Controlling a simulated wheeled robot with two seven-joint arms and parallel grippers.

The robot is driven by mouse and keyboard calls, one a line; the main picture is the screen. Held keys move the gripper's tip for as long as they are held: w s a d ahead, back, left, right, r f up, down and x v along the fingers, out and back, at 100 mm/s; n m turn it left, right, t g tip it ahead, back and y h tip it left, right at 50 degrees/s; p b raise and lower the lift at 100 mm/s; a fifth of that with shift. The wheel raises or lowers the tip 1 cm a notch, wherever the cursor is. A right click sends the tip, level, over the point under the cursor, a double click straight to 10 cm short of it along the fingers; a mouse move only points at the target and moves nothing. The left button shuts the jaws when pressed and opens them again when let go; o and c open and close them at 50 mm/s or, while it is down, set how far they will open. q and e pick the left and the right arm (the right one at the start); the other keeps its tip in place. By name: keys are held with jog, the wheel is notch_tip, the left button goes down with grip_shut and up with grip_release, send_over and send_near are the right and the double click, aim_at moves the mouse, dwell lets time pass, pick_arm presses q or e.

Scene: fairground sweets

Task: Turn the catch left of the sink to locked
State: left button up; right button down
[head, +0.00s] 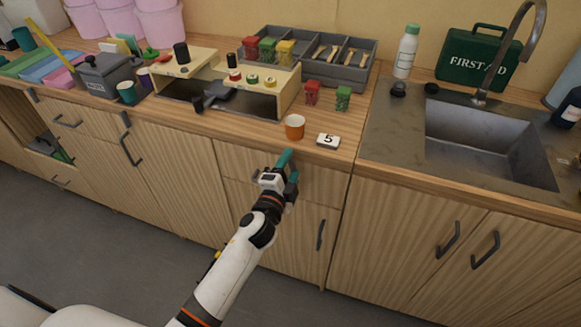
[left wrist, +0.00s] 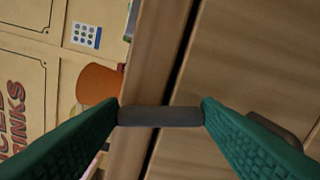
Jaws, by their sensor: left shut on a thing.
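My left gripper (head: 283,172) is at the cabinet front just under the counter edge, left of the sink (head: 480,140). In the left wrist view its two green fingers (left wrist: 160,118) are closed on the two ends of a short dark grey bar. This bar looks like the catch (left wrist: 160,116); it lies across the dark gap between the counter edge and the front below. In the head view the gripper hides it. I cannot tell whether it is locked. My right gripper is not in view.
A door handle (head: 320,235) is below and to the right. Several sweets containers and a grey divided tray (head: 350,76) stand farther back.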

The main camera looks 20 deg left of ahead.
pick_arm(q)
jog(key=shift+a+f+m, duration=0.1)
jog(key=shift+a+m, duration=0.05)
jog(key=shift+m, duration=0.6)
jog(key=shift+a+f+m, duration=0.1)
jog(key=shift+m, duration=0.65)
jog(key=o, duration=1)
jog(key=s+b, duration=0.2)
jog(key=s, duration=1)
jog(key=shift+a, duration=0.2)
